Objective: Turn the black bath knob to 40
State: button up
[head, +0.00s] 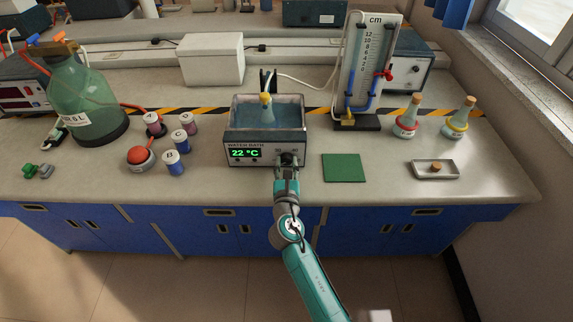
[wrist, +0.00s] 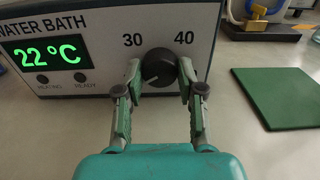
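The water bath (head: 266,131) stands on the bench with a flask (head: 266,108) in its water. Its display (wrist: 46,54) reads 22 °C in green. The black bath knob (wrist: 160,68) is on the front panel, with 30 printed at its upper left and 40 at its upper right. The knob's pale mark appears to point to the lower left. My gripper (wrist: 160,88) is in front of the knob with one finger on each side. The fingers are apart; whether they touch the knob is not clear. In the head view my gripper (head: 287,162) hides most of the knob.
A green mat (head: 344,168) lies right of the bath, and a metal tray (head: 435,169) with a cork is farther right. Small labelled jars (head: 175,163) and a red-topped item (head: 140,157) stand to the left. A manometer stand (head: 357,122) is behind right.

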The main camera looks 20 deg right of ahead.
jog(key=shift+c, duration=0.7)
jog(key=shift+m, duration=0.3)
jog(key=m, duration=1)
jog(key=shift+m, duration=0.4)
jog(key=m, duration=0.5)
jog(key=shift+m, duration=0.3)
jog(key=m, duration=0.5)
jog(key=shift+f, duration=0.1)
